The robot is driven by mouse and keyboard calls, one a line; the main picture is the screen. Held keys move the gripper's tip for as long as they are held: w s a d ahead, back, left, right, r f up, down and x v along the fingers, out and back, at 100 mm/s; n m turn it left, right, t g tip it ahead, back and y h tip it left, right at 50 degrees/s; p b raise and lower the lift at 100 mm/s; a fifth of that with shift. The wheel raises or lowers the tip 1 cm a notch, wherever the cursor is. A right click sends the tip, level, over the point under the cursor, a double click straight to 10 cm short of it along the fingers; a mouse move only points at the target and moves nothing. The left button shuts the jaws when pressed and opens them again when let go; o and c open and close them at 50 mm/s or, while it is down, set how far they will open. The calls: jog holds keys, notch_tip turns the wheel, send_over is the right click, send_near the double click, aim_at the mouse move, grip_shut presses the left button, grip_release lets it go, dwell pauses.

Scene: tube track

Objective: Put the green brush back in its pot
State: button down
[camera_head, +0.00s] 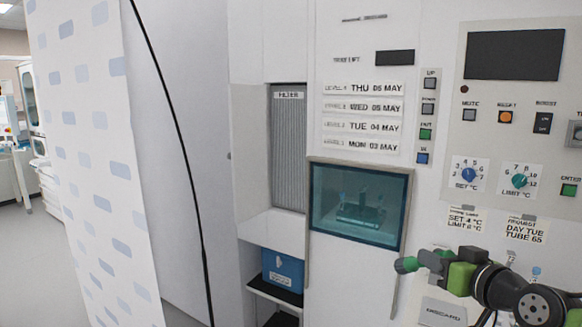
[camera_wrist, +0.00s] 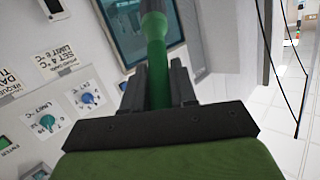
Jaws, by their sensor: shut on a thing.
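My gripper (camera_head: 432,262) is at the lower right of the head view, in front of the machine's panel. It is shut on the green brush (camera_head: 405,265), whose rounded end sticks out to the left of the fingers. In the wrist view the brush (camera_wrist: 158,55) stands up between the two dark fingers of my gripper (camera_wrist: 160,88) and points away from the palm. It has a wider collar and a greyish end near the top edge. I cannot make out its pot in either view.
The machine's front has a glass window (camera_head: 359,204), dials (camera_head: 468,174) and buttons close around the arm. A blue box (camera_head: 283,276) sits on a low shelf at its left. A patterned curtain (camera_head: 95,150) hangs at far left, with open floor (camera_head: 50,260) beyond.

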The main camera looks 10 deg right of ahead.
jog(key=s+d+p, duration=0.1)
jog(key=s+d, duration=0.6)
jog(key=shift+d+p, duration=0.3)
jog(key=shift+p, duration=0.05)
